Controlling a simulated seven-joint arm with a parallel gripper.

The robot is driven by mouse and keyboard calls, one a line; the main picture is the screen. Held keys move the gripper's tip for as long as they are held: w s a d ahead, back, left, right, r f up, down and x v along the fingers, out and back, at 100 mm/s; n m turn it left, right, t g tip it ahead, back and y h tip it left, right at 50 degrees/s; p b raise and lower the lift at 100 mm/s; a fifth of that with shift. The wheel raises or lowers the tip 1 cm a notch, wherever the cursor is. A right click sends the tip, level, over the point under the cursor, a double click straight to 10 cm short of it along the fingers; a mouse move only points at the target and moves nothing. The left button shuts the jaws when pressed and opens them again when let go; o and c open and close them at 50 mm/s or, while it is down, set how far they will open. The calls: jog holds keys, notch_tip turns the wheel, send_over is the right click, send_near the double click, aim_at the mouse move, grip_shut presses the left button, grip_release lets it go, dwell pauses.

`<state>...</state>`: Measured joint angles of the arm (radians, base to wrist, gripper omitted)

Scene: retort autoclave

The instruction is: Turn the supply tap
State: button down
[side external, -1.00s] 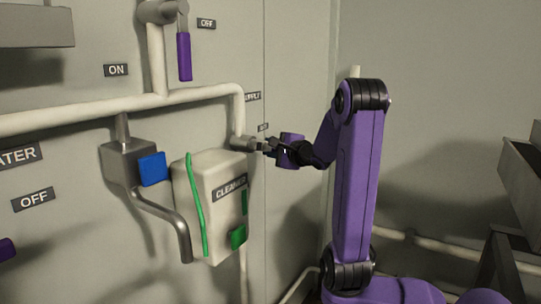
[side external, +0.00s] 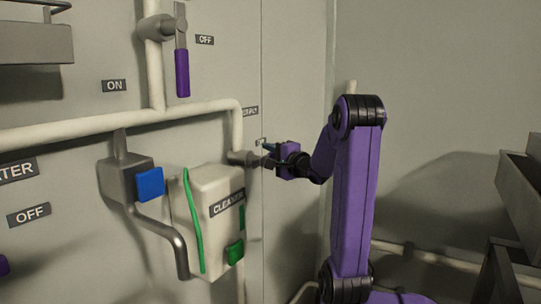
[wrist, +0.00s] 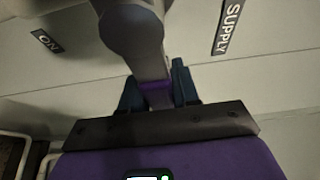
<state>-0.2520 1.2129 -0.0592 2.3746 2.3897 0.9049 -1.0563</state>
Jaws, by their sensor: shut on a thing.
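The supply tap (side external: 243,157) is a grey valve at the end of the cream pipe, above and right of the cleaner box. In the wrist view its grey body and lever (wrist: 133,40) run down between my fingers, with a purple band on the handle. My gripper (wrist: 157,92) has its teal fingers on either side of that handle and is shut on it. In the side view my gripper (side external: 270,149) is beside the tap, on its right; the handle is mostly hidden there. The SUPPLY label (wrist: 229,27) and an ON label (wrist: 47,41) show in the wrist view.
The white cleaner box (side external: 208,210) with green trim hangs just below the tap. A grey dispenser with a blue button (side external: 150,184) is left of it. Another valve with a purple handle (side external: 182,73) is higher up. A metal trough (side external: 522,200) stands at the right.

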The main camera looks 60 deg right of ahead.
jog(key=shift+r, duration=0.15)
jog(key=c, duration=0.9)
grip_release()
jog(key=shift+v, duration=5.95)
